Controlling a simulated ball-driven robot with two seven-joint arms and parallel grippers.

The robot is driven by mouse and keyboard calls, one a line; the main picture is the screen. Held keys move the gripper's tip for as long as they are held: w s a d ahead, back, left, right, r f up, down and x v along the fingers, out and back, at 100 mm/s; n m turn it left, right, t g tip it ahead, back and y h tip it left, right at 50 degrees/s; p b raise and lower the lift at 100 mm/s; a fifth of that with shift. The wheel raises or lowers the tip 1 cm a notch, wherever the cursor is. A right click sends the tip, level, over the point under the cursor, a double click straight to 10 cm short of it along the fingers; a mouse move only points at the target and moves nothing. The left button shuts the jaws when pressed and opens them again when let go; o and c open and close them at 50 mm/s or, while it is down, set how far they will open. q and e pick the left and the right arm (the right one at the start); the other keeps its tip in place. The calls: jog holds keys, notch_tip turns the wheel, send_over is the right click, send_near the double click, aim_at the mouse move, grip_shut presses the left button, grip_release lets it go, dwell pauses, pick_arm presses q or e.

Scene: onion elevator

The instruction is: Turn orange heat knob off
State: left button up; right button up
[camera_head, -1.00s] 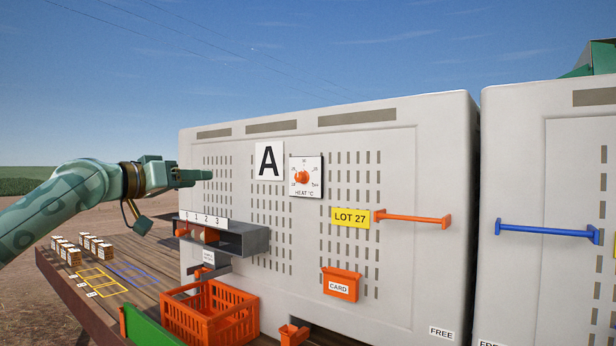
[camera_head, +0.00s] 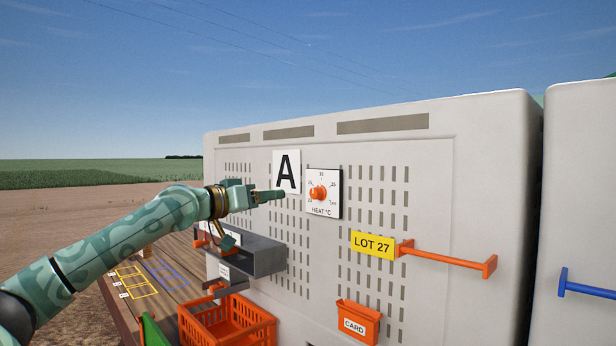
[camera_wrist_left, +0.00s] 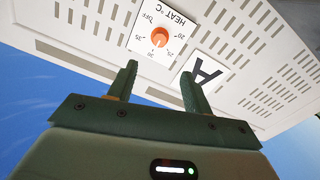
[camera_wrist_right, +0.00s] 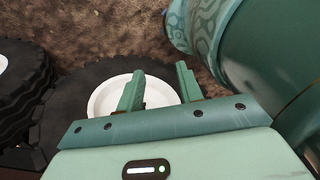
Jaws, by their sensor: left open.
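The orange heat knob (camera_head: 318,193) sits on a white dial plate (camera_head: 323,209) marked HEAT °C, fixed to the pale cabinet wall. In the left wrist view the knob (camera_wrist_left: 160,36) appears upside down, with a pale pointer mark directed toward the numbers, away from the OFF mark. My left gripper (camera_head: 277,196) is left of the plate in the head view, in front of the A sign, apart from the knob. In the left wrist view its fingers (camera_wrist_left: 158,85) are spread and empty, with the knob beyond them.
The A sign (camera_head: 287,172) is left of the dial. A grey shelf (camera_head: 262,262) and an orange crate (camera_head: 235,332) are below my left arm. The LOT 27 label (camera_head: 373,245), orange bar (camera_head: 445,259) and CARD holder (camera_head: 357,324) are lower right. A wheel (camera_wrist_right: 70,100) is beneath my right gripper.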

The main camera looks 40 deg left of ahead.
pick_arm(q)
jog(key=p, duration=0.8)
send_near(313, 193)
jog(key=r, duration=0.1)
jog(key=w+p, duration=0.1)
jog(key=w, duration=0.1)
jog(key=w+p, duration=0.1)
jog(key=w, duration=0.2)
jog(key=w+p, duration=0.1)
jog(key=w, duration=0.2)
jog(key=shift+w+d+f, duration=0.2)
jog(key=shift+d+f, duration=0.15)
jog(key=shift+f, duration=0.05)
jog(key=c, duration=1)
